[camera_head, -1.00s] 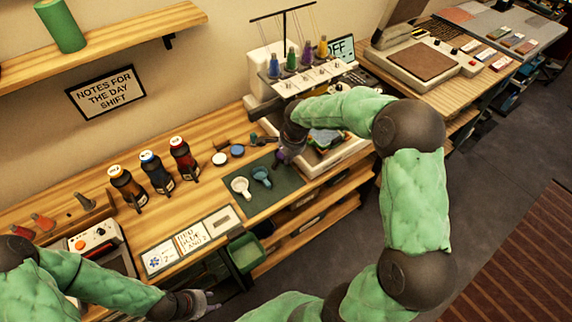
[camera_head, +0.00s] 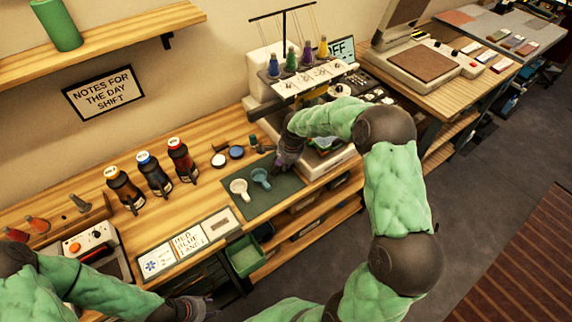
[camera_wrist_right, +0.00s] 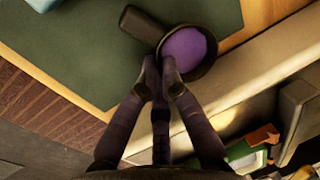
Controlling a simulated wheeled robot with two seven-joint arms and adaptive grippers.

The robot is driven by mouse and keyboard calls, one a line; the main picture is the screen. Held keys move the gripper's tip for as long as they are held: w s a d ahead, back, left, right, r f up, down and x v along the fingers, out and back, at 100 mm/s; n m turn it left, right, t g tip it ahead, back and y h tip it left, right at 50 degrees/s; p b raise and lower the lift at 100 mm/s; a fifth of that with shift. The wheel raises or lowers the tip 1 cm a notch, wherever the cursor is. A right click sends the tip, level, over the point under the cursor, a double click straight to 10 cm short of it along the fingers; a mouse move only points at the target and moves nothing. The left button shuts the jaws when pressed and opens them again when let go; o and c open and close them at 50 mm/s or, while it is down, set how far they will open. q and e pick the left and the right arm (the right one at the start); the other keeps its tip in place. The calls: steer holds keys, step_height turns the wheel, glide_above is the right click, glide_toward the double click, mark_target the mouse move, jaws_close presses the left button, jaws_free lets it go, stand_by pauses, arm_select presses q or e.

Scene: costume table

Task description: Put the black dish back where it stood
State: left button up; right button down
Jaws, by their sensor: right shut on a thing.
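The black dish (camera_wrist_right: 144,25) is a small dark round cup with a stubby handle and a purple filling. My right gripper (camera_wrist_right: 160,70) is shut on its near rim. In the head view this gripper (camera_head: 284,163) is at the right end of the green mat (camera_head: 274,197) and largely hides the dish. In the wrist view the dish overlaps the edge of the mat (camera_wrist_right: 75,45); I cannot tell whether it touches it. A white dish (camera_head: 239,187) and a blue dish (camera_head: 261,176) sit on the mat. My left gripper (camera_head: 196,306) is low at the front, its fingers unclear.
An embroidery machine (camera_head: 325,75) stands just behind and right of my right gripper. A green bin (camera_head: 246,256) is below the bench edge.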

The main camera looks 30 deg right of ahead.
steer(key=shift+f, duration=0.2)
steer(key=c, duration=1.4)
jaws_free()
steer(key=shift+r, duration=0.1)
steer(key=shift+r, duration=0.15)
steer(key=p+v, duration=0.3)
steer(key=v, duration=0.9)
